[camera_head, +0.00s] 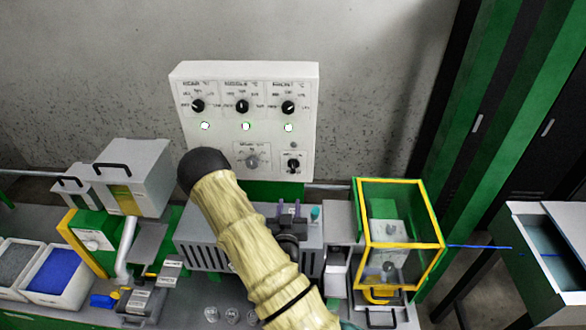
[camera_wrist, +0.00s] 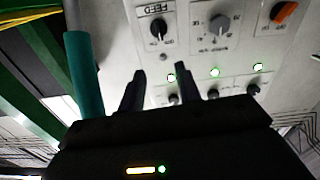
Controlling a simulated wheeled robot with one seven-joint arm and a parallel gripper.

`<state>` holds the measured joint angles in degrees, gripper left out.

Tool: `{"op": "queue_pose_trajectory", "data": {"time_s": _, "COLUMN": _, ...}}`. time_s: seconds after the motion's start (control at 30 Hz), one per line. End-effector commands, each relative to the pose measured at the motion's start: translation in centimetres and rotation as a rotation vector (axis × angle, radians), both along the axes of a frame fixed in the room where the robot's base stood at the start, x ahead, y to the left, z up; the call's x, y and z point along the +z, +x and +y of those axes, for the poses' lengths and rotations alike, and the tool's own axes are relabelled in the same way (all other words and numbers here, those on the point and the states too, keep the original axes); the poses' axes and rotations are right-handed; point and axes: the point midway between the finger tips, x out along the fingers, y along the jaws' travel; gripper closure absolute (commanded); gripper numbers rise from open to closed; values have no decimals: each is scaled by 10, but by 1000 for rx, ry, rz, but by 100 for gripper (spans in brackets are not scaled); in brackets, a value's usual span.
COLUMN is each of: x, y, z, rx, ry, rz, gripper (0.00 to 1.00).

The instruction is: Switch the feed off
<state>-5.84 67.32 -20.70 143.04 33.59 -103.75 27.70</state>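The white control panel (camera_head: 243,75) stands upright at the back. Its feed knob (camera_head: 293,165) is a small black dial at the lower right, and it also shows in the wrist view (camera_wrist: 157,28) beside the word FEED. Its pointer setting is too small to tell. My gripper (camera_head: 291,212) is in front of and below that knob in the head view. In the wrist view its two black fingertips (camera_wrist: 160,75) are apart with nothing between them. They point toward the panel below the knob and do not appear to touch it.
A grey dial (camera_wrist: 220,24) and an orange knob (camera_wrist: 284,12) sit beside the feed knob. Green lights (camera_head: 246,126) are lit on the panel. A teal cylinder (camera_wrist: 83,75) is close at left in the wrist view. A yellow-framed guard (camera_head: 400,247) stands at right.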

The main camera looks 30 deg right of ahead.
Motion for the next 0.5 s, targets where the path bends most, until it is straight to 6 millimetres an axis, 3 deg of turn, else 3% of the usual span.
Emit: {"op": "queue_pose_trajectory", "data": {"time_s": 0.5, "x": -4, "y": 15, "z": -7, "rx": 0, "ry": -1, "rz": -7, "gripper": 66}}
